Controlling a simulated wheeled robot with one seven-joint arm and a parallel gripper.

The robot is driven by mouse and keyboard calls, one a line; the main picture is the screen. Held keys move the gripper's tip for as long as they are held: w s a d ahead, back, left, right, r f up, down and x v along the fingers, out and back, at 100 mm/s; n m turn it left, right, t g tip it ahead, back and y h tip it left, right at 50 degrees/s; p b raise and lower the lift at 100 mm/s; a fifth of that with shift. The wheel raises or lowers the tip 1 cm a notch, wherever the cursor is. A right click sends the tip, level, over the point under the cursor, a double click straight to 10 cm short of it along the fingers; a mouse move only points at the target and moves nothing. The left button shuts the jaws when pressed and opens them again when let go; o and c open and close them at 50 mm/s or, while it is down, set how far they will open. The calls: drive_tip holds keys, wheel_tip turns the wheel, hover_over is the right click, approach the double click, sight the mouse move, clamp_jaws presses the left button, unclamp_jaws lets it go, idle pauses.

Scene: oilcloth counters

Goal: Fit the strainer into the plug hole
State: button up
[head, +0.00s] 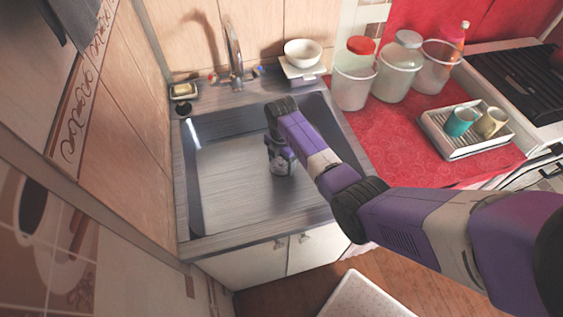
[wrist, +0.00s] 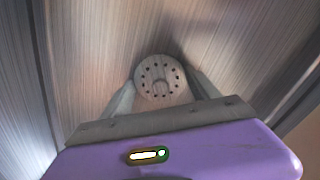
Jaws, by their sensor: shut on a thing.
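The strainer (wrist: 160,77) is a pale round disc with a ring of small dark holes and a small curved mark near its lower middle. It shows in the wrist view between the two grey fingers of my gripper (wrist: 161,90), which is shut on it. In the head view my gripper (head: 281,168) points down inside the grey metal sink (head: 225,192), right of its middle. The strainer cannot be made out there. The plug hole is not visible in either view, so I cannot tell where the strainer is relative to it.
A tap (head: 235,60) stands behind the sink, with a soap dish (head: 184,90) at left and a white bowl (head: 303,52) at right. The sink's left side is clear.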

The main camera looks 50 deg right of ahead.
drive_tip(key=shift+s+a+f, duration=0.1)
drive_tip(key=shift+s+f, duration=0.15)
drive_tip(key=shift+f, duration=0.25)
drive_tip(key=o, duration=1.4)
drive_tip(key=shift+f, duration=0.1)
drive_tip(key=shift+s, duration=0.1)
drive_tip(key=shift+r+p, duration=0.75)
drive_tip(key=shift+r, duration=0.1)
drive_tip(key=shift+w+r+p, duration=0.25)
drive_tip(key=shift+r+p, duration=0.9)
drive_tip(key=shift+r, duration=0.15)
drive_tip(key=shift+r+p, duration=2.05)
drive_tip(key=shift+r, duration=0.15)
